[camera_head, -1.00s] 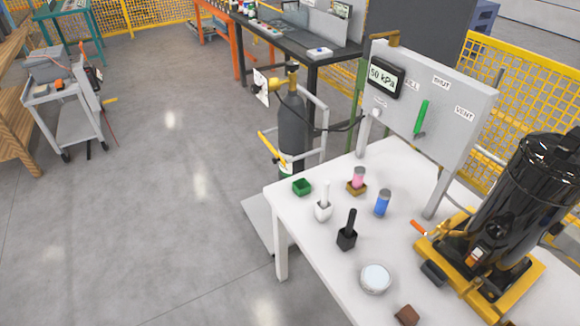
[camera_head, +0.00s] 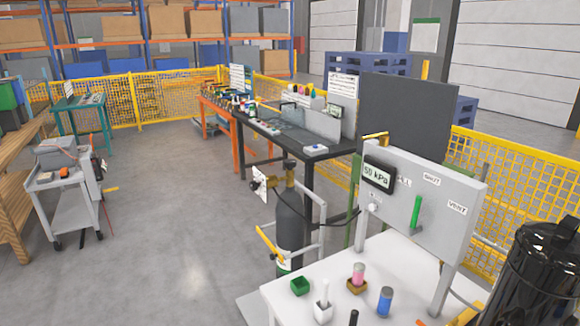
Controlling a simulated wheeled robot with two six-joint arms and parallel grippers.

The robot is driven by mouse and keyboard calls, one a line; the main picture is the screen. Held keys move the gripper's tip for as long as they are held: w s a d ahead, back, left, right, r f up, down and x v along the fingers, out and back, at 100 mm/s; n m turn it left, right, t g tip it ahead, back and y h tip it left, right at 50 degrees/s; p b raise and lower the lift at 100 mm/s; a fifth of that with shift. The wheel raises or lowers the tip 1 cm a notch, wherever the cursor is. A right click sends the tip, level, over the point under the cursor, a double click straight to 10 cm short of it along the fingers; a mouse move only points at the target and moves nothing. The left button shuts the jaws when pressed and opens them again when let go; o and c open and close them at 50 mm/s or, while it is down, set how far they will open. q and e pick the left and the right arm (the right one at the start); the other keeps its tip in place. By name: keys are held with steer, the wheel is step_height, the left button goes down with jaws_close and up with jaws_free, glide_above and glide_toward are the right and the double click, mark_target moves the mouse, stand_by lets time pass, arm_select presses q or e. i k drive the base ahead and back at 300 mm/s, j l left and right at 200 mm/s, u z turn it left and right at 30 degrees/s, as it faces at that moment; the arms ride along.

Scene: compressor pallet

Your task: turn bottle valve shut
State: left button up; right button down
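A dark grey gas bottle (camera_head: 289,228) stands upright on the floor behind the white table's left corner. A brass-coloured valve (camera_head: 290,174) sits on its top, with a small gauge or tag (camera_head: 260,184) to its left. A dark hose runs from the valve to the right towards the white panel. The bottle's lower part is partly hidden by the table. A display reading 50 kPa (camera_head: 379,176) is on the panel, beside a green lever (camera_head: 416,213) between labels. Neither of my grippers is in view.
A grey cart (camera_head: 66,205) stands at left. Open floor (camera_head: 180,230) lies between cart and bottle.

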mark_target(290, 164)
steer(key=i+j+u, duration=1.2)
steer(key=i, duration=0.2)
steer(key=i+z, duration=0.2)
steer(key=i, duration=0.65)
steer(key=i+j+z, duration=0.2)
steer(key=i, duration=0.65)
steer(key=i+z, duration=0.45)
steer(key=i+j+z, duration=0.15)
steer(key=z, duration=0.3)
steer(key=i+j+z, duration=0.3)
steer(key=z, duration=0.15)
steer(key=i+j+z, duration=0.5)
steer(key=k+l, duration=0.1)
steer(key=l, duration=0.05)
